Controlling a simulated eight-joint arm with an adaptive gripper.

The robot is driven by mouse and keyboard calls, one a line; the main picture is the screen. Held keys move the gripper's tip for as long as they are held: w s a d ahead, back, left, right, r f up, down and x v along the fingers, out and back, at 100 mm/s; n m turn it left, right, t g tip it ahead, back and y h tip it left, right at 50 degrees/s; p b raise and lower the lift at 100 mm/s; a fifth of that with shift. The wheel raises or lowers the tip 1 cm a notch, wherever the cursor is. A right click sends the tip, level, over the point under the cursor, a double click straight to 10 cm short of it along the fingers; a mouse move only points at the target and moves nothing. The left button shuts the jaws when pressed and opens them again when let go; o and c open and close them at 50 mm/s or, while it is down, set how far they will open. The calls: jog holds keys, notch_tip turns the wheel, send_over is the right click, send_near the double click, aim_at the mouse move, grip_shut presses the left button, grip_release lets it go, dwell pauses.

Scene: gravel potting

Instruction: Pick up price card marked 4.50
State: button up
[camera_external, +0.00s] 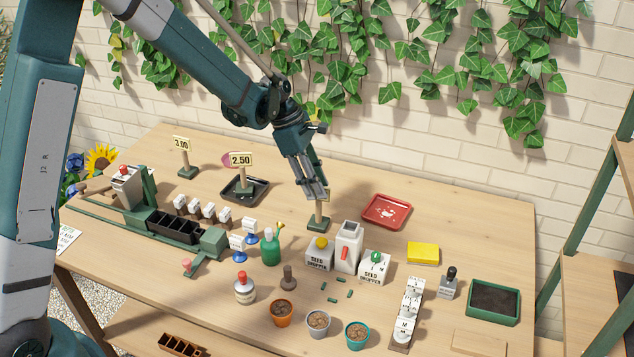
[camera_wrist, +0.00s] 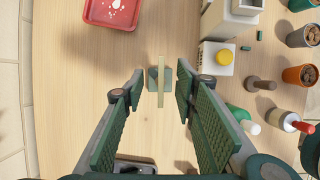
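A third price-card stand, with a dark green base (camera_external: 319,224) and a wooden post, stands on the table under my gripper. Its card is hidden behind the fingers in the external view, so its number cannot be read. In the wrist view its card (camera_wrist: 161,82) shows edge-on from above as a thin pale strip over the green base. My gripper (camera_external: 316,192) is open and points down at the card. In the wrist view the strip lies in the gap between the two fingers (camera_wrist: 160,76), apart from both. Cards marked 3.00 (camera_external: 181,143) and 2.50 (camera_external: 241,160) stand to the left.
A red tray (camera_external: 386,212) lies right of the stand. A seed dropper box with a yellow knob (camera_external: 320,252) and a white dispenser (camera_external: 348,247) stand close in front. Bare table lies behind the stand.

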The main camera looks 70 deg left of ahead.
aim_at(326, 201)
jog(key=shift+x, duration=0.85)
jog(key=shift+f, duration=0.1)
jog(key=shift+x, duration=2.55)
jog(key=shift+s, duration=0.1)
jog(key=shift+c, duration=0.7)
grip_shut()
